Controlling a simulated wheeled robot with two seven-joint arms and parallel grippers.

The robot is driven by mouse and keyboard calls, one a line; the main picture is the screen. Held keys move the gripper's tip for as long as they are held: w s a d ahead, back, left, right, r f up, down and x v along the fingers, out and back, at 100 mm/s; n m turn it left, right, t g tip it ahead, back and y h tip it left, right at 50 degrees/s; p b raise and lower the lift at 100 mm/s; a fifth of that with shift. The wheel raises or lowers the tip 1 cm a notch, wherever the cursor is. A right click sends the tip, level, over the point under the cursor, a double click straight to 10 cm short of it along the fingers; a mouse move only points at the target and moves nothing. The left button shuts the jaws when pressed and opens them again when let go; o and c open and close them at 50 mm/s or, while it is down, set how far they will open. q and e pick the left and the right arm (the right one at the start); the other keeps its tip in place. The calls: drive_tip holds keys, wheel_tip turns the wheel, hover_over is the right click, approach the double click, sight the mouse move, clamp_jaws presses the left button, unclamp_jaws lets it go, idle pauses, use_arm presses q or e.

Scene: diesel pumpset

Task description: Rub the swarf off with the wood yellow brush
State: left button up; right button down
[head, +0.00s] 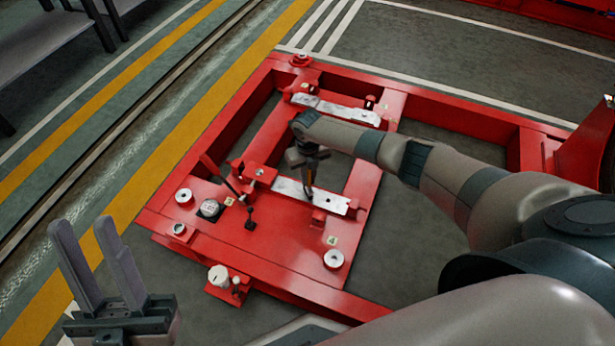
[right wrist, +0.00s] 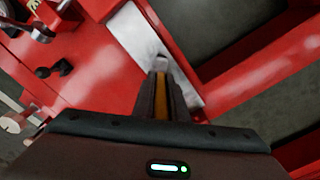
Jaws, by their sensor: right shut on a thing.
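My right gripper (head: 309,180) is shut on the wood yellow brush, whose yellow-brown handle (right wrist: 161,97) shows between the fingers in the right wrist view. The brush points down at the near pale metal plate (head: 287,188) on the red frame. Its lower end is at the plate; I cannot tell whether it touches. The plate also shows in the right wrist view (right wrist: 131,37). I cannot clearly make out swarf on it. My left gripper (head: 82,235) is open and empty at lower left.
The red frame (head: 262,262) carries red blocks beside the plates, round pads, a black lever (head: 249,222) and a white cap (head: 218,275). Large openings in the frame show the floor. Clear floor with yellow lines (head: 125,190) lies to the left.

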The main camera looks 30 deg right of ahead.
drive_tip(key=shift+s+d, duration=0.1)
drive_tip(key=shift+s+d, duration=0.25)
drive_tip(key=shift+s, duration=0.1)
drive_tip(key=shift+s+p, duration=0.1)
drive_tip(key=shift+p, duration=0.3)
drive_tip(key=shift+s+d+p, duration=0.25)
drive_tip(key=shift+d+p, duration=0.05)
drive_tip(key=shift+d, duration=0.05)
idle(0.3)
